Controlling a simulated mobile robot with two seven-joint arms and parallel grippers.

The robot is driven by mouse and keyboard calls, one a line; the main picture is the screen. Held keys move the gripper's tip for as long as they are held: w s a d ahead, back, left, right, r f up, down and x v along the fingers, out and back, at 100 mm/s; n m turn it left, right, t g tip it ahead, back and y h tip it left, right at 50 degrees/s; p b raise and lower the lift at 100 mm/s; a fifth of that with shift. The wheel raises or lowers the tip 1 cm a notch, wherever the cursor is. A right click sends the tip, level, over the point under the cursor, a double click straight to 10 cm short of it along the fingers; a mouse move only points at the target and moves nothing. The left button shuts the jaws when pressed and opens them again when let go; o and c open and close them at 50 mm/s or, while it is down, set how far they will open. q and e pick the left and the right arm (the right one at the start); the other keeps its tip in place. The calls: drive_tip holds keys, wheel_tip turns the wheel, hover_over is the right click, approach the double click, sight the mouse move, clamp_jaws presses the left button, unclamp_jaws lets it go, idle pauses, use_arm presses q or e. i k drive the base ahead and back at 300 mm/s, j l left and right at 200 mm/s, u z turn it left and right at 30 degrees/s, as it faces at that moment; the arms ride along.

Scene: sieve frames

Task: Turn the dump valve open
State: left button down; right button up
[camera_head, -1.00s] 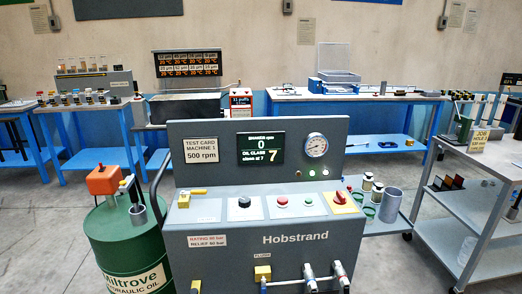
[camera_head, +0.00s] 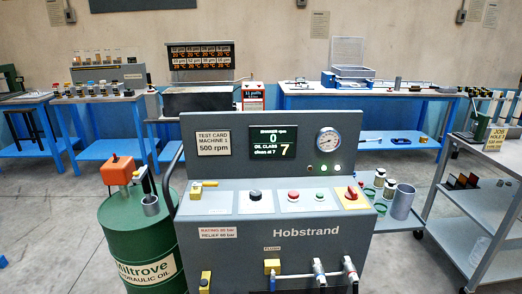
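The grey Hobstrand machine (camera_head: 235,232) stands in front of me in the head view. A small yellow lever valve (camera_head: 201,186) sits at the left end of its sloped panel, its handle lying sideways. Below, on the front face, are a yellow-bodied valve (camera_head: 272,267) under a small label, a yellow fitting (camera_head: 205,281) at the lower left, and two silver fittings with dark ends (camera_head: 319,270) on a pipe. I cannot read which one is the dump valve. Neither gripper is in view.
A green oil drum (camera_head: 140,243) with an orange-topped pump stands close at the machine's left. A side shelf with jars and a grey cup (camera_head: 403,202) is at its right, then a grey trolley (camera_head: 460,235). Blue benches line the back. Open floor shows at far left.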

sight(195, 185)
drive_tip(key=i+j, duration=0.15)
drive_tip(key=j, duration=0.15)
drive_tip(key=i+j, duration=0.15)
drive_tip(key=j, duration=0.2)
drive_tip(key=i+j+z, duration=0.1)
drive_tip(key=i+j, duration=0.25)
drive_tip(key=j, duration=0.3)
drive_tip(key=i+j, duration=0.15)
drive_tip(key=j, duration=0.15)
